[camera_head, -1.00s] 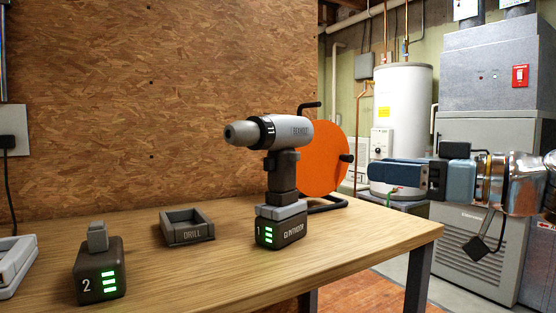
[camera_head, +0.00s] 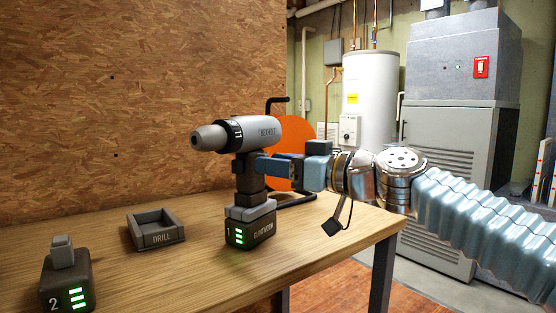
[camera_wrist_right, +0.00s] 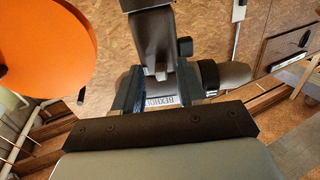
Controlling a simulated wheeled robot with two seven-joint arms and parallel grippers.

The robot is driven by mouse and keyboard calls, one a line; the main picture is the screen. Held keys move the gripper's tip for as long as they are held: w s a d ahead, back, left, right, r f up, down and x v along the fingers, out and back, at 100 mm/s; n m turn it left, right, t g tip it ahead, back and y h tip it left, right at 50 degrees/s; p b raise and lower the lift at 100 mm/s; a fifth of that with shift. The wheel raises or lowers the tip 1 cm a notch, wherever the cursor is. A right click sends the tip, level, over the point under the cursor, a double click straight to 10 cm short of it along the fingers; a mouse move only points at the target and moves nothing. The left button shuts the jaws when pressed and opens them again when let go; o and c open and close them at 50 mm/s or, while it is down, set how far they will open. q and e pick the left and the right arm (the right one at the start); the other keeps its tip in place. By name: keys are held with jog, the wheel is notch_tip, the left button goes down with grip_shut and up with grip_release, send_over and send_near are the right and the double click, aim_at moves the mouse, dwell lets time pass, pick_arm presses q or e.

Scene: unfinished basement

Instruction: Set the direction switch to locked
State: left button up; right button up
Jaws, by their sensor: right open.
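The grey and black drill (camera_head: 258,133) stands upright on battery 1 (camera_head: 238,233), its nose pointing left. My right gripper (camera_head: 264,166) reaches in from the right at the top of the drill's handle, just below its body. In the right wrist view the drill (camera_wrist_right: 152,45) appears upside down, and the open fingers (camera_wrist_right: 155,88) lie on either side of it near the lettered body. I cannot tell whether they touch it. The direction switch cannot be made out in either view. My left gripper is not in view.
Battery 2 (camera_head: 66,282) stands at the table's front left. An empty tray marked DRILL (camera_head: 157,235) lies behind it. An orange reel (camera_head: 296,138) stands behind the drill; it also shows in the right wrist view (camera_wrist_right: 45,45). The wooden table (camera_head: 190,285) has clear room in front.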

grip_shut()
dwell(0.3)
jog(key=shift+w+a+b, duration=0.2)
jog(key=shift+a+b, duration=0.05)
jog(key=shift+b, duration=0.15)
grip_release()
